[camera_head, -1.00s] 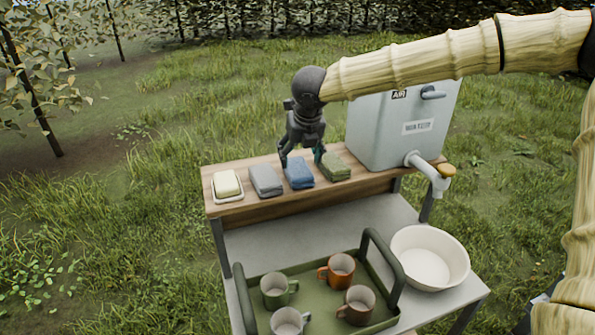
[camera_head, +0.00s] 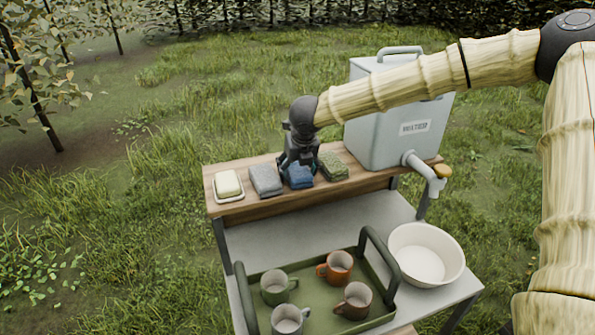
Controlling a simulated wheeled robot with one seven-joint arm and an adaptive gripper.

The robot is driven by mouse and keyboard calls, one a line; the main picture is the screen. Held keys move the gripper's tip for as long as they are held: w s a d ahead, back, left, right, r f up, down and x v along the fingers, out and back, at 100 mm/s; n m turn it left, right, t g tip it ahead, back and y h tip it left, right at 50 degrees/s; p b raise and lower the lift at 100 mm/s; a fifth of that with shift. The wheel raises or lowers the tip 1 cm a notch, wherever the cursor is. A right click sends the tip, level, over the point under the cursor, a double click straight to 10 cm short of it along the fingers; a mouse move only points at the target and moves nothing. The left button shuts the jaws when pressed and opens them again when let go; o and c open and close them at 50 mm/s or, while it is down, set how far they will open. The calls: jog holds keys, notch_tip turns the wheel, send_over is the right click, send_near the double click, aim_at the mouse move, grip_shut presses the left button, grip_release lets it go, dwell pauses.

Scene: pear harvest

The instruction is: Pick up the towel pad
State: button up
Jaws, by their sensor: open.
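Three folded towel pads lie in a row on the wooden shelf: a grey pad (camera_head: 265,181), a blue pad (camera_head: 299,179) and a green pad (camera_head: 333,166). My gripper (camera_head: 298,172) points down at the blue pad, with its fingers open around or just above it. The fingers hide part of the blue pad, and I cannot tell whether they touch it. The grey pad is just left of the gripper and the green pad just right.
A soap bar in a dish (camera_head: 228,187) sits at the shelf's left end. A grey water tank (camera_head: 392,125) with a tap stands at the right. Below are a green tray (camera_head: 330,300) with several mugs and a white basin (camera_head: 425,255). The lower table's left part is clear.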

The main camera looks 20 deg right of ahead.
aim_at(296, 166)
jog(key=c, duration=0.8)
jog(key=shift+r, duration=0.1)
jog(key=shift+r+b, duration=0.65)
jog(key=shift+r, duration=0.25)
jog(key=shift+b+v, duration=0.5)
jog(key=shift+v, duration=0.3)
jog(key=s+a+r+b, duration=0.1)
jog(key=s+b, duration=0.3)
jog(key=s, duration=1.1)
jog(key=shift+s+a+r+b, duration=0.15)
jog(key=shift+a+r+b, duration=0.2)
jog(key=shift+a, duration=0.35)
jog(key=shift+f, duration=0.1)
